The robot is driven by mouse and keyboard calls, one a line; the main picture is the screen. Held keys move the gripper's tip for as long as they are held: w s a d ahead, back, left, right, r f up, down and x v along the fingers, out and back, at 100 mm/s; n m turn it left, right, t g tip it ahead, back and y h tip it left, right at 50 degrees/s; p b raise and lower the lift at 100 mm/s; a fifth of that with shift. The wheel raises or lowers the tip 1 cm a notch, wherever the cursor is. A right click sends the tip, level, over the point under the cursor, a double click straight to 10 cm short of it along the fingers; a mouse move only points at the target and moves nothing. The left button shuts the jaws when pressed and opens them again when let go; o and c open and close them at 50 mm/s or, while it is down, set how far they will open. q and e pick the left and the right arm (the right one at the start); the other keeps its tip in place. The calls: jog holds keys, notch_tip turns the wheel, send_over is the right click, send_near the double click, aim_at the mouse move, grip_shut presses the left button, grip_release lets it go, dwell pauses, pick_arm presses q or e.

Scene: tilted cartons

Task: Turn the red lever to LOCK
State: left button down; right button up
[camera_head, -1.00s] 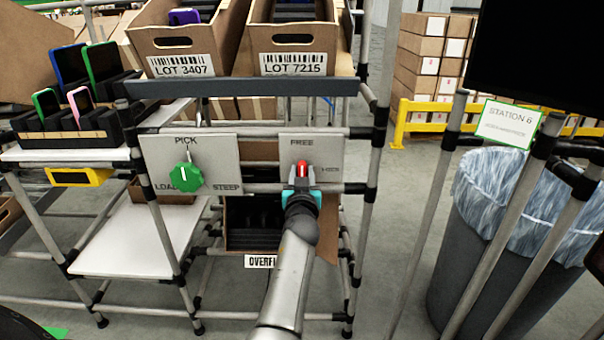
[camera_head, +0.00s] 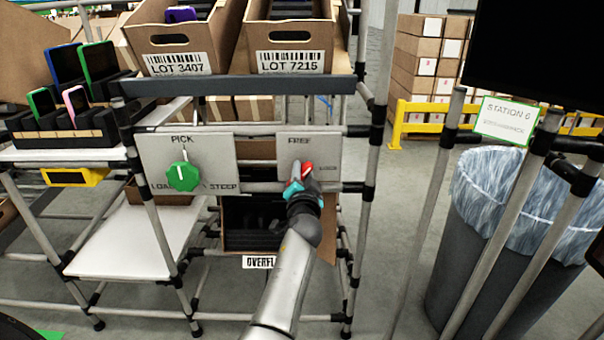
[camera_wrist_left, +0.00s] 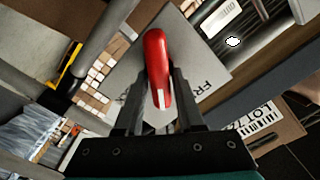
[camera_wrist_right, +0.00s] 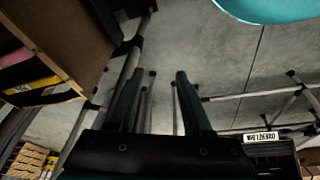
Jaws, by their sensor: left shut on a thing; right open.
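The red lever (camera_head: 307,168) is on a grey panel (camera_head: 328,150) lettered FREE at the top and LOCK at the right. The lever is tilted to the upper right, between the two words. My left gripper (camera_head: 301,182) is shut on the lever, and its wrist is rolled to the right. In the left wrist view the lever (camera_wrist_left: 157,62) stands between the two fingers, and its white line shows near its lower end. My right gripper (camera_wrist_right: 158,100) is open and empty over the grey floor in the right wrist view.
A panel with a green knob (camera_head: 183,176) is to the left, marked PICK, LOAD and STEEP. Cartons LOT 3407 (camera_head: 178,64) and LOT 7215 (camera_head: 290,61) sit above on the rack. A lined bin (camera_head: 490,220) stands at the right.

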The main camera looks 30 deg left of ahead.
pick_arm(q)
jog(key=m, duration=0.3)
jog(key=shift+f, duration=0.15)
jog(key=m, duration=0.2)
jog(key=shift+f+m, duration=0.1)
jog(key=shift+m, duration=0.2)
jog(key=shift+w+d+f+m, duration=0.1)
jog(key=shift+m, duration=1.1)
jog(key=shift+f+m+p, duration=0.1)
jog(key=shift+m+p, duration=0.3)
jog(key=shift+m, duration=0.6)
pick_arm(e)
jog(key=shift+s+d+f, duration=0.1)
jog(key=shift+s+f, duration=0.2)
jog(key=shift+f, duration=0.55)
pick_arm(q)
jog(key=c, duration=0.7)
grip_release()
pick_arm(e)
jog(key=shift+r, duration=0.1)
